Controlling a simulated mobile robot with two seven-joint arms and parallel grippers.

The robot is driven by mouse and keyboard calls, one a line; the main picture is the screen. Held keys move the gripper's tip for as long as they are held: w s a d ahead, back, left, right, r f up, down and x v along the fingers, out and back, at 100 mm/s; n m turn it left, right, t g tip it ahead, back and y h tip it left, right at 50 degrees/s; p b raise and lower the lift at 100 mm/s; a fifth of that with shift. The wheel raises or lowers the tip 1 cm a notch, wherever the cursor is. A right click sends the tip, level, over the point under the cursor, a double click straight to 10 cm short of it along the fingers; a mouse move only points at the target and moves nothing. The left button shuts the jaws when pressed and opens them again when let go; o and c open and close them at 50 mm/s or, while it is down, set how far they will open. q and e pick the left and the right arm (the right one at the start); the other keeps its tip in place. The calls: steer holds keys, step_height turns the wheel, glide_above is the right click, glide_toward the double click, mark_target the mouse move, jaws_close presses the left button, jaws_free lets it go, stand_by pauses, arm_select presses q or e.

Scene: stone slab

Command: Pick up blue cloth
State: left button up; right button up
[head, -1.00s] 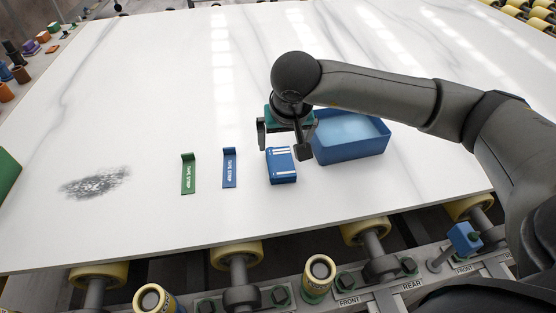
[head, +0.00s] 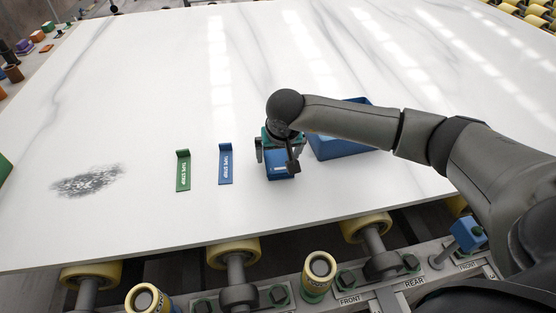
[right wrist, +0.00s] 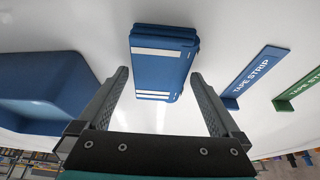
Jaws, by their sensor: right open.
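The blue cloth (head: 280,172) is a folded, block-like stack with white stripes, lying on the white stone slab. It also shows in the right wrist view (right wrist: 160,68), ahead of and between the fingers. My right gripper (head: 277,158) is open and above the cloth, hiding part of it in the head view. In the right wrist view the two fingers (right wrist: 163,88) are spread wider than the cloth, with nothing between them at their bases. Whether the fingertips reach down beside the cloth, I cannot tell. My left gripper is not in view.
A blue open bin (head: 335,146) stands right of the cloth, partly behind my arm. A blue tape strip (head: 226,165) and a green tape strip (head: 183,172) lie to the left. A dark smudge (head: 88,182) marks the slab farther left. Rollers (head: 233,252) line the front edge.

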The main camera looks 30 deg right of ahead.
mark_target(278, 157)
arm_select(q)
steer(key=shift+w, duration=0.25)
arm_select(e)
steer(key=shift+c, duration=0.7)
steer(key=c, duration=1)
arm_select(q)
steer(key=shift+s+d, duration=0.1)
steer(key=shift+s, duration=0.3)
arm_select(e)
steer(key=shift+c, duration=0.2)
steer(key=shift+r, duration=0.1)
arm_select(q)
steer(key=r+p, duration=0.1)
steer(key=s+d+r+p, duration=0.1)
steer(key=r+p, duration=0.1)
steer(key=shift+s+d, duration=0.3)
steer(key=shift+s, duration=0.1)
arm_select(e)
step_height(278, 157, up, 20)
